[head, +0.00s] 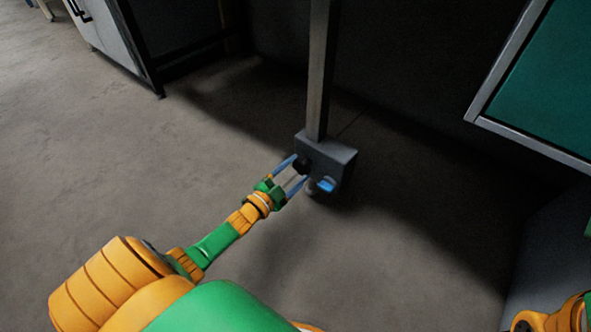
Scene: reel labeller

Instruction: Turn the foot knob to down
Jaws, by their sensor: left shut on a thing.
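The foot knob (302,166) is a small dark knob on the face of a grey block at the foot of an upright post. My left gripper (299,169) reaches it from the lower left, its two blue fingers on either side of the knob. It is shut on the knob. The fingers partly hide the knob, and I cannot read its setting. My right gripper is not in view; only a part of my right arm shows at the lower right corner.
The grey block (335,155) carries the post (320,70) and has a small blue part (326,185) low on its front. A green-topped table (545,85) stands at right. A cabinet (105,35) stands at upper left. The floor at left is clear.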

